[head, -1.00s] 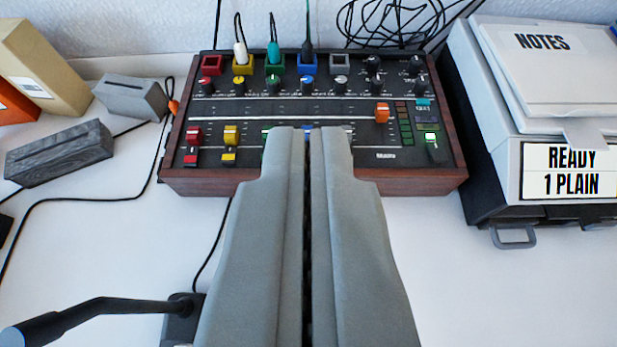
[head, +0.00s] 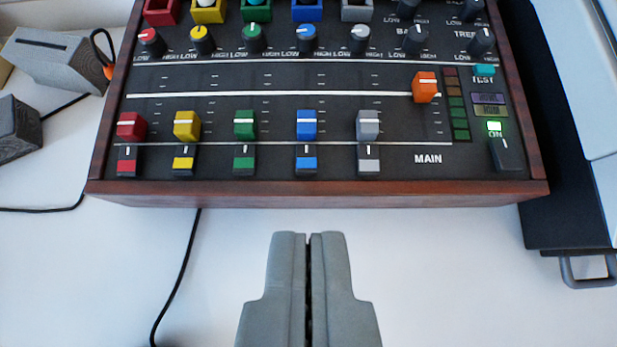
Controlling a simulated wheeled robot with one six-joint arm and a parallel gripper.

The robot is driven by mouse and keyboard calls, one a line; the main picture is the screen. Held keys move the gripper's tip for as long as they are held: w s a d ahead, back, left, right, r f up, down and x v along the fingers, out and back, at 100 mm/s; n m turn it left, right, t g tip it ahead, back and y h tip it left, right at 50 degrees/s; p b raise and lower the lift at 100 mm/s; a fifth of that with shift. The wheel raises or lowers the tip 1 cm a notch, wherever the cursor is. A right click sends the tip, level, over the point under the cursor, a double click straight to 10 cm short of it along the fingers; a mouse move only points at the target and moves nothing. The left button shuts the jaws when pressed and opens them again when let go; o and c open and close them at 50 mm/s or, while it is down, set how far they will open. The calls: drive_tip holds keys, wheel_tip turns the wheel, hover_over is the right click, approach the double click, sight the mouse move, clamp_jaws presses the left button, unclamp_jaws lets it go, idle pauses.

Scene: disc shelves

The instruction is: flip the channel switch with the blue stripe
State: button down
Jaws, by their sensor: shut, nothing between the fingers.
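The channel switch with the blue stripe (head: 306,163) is a small dark switch near the front edge of the mixer (head: 320,190). It sits directly below the blue fader knob (head: 306,124), fourth from the left in its row. My gripper (head: 308,238) is shut and empty. Its tips appear just below the mixer's wooden front edge in the picture, roughly in line with the blue-striped switch and apart from it. The switch is in full view.
Similar switches with red (head: 127,162), yellow (head: 183,162), green (head: 244,162) and grey (head: 369,162) stripes flank it. A lit ON switch (head: 506,150) is at the right. A black cable (head: 178,275) runs over the white table, otherwise clear in front.

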drive_tip(key=shift+r, duration=0.1)
idle(0.3)
drive_tip(key=shift+r, duration=0.75)
drive_tip(key=s+r, duration=0.5)
drive_tip(key=r, duration=0.7)
drive_tip(key=shift+s, duration=0.25)
drive_tip(key=s+r+t, duration=0.3)
drive_tip(key=s+t, duration=0.5)
drive_tip(key=s, duration=1.6)
drive_tip(key=shift+s, duration=0.3)
